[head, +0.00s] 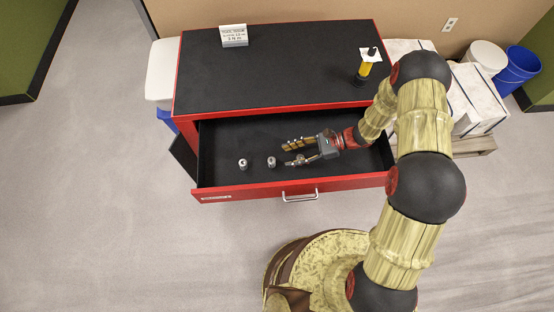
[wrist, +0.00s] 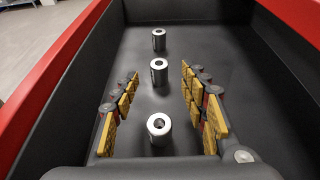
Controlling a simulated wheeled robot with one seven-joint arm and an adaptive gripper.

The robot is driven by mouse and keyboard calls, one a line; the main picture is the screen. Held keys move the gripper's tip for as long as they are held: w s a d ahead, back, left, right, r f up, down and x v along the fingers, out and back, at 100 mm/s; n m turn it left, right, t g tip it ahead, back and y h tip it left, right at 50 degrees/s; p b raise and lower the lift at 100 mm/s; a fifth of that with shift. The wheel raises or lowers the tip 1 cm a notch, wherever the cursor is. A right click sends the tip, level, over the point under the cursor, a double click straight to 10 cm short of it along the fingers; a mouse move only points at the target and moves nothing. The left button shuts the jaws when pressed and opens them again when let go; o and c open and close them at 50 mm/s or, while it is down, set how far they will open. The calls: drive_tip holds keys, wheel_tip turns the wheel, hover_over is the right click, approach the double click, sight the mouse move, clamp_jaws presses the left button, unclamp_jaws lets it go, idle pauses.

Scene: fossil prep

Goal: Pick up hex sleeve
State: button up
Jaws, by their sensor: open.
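Three short metal sleeves with holes in their tops stand upright in a line in the open drawer. In the wrist view, the near sleeve (wrist: 159,127) is between my fingers with space on both sides, the middle sleeve (wrist: 158,72) is around fingertip level, and the far sleeve (wrist: 158,40) is beyond them. The head view shows the middle sleeve (head: 271,162) and the far sleeve (head: 242,164); the near one is hard to make out among the fingers. I cannot tell which is the hex sleeve. My gripper (head: 286,156) is open and empty, low inside the drawer.
The red drawer (head: 340,183) has raised walls around my gripper. The black cabinet top (head: 285,60) is behind, holding a small sign (head: 234,36) and a yellow-and-black item (head: 364,70). Drawer floor left of the sleeves is clear.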

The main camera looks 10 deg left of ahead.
sight(273, 161)
drive_tip(key=shift+s+a+f, duration=0.15)
drive_tip(key=shift+a+f, duration=0.3)
drive_tip(key=shift+a, duration=0.1)
drive_tip(key=b+x, duration=0.2)
drive_tip(key=x, duration=0.4)
drive_tip(key=shift+s+a, duration=0.1)
drive_tip(key=shift+a, duration=0.15)
drive_tip(key=shift+c, duration=1.3)
clamp_jaws()
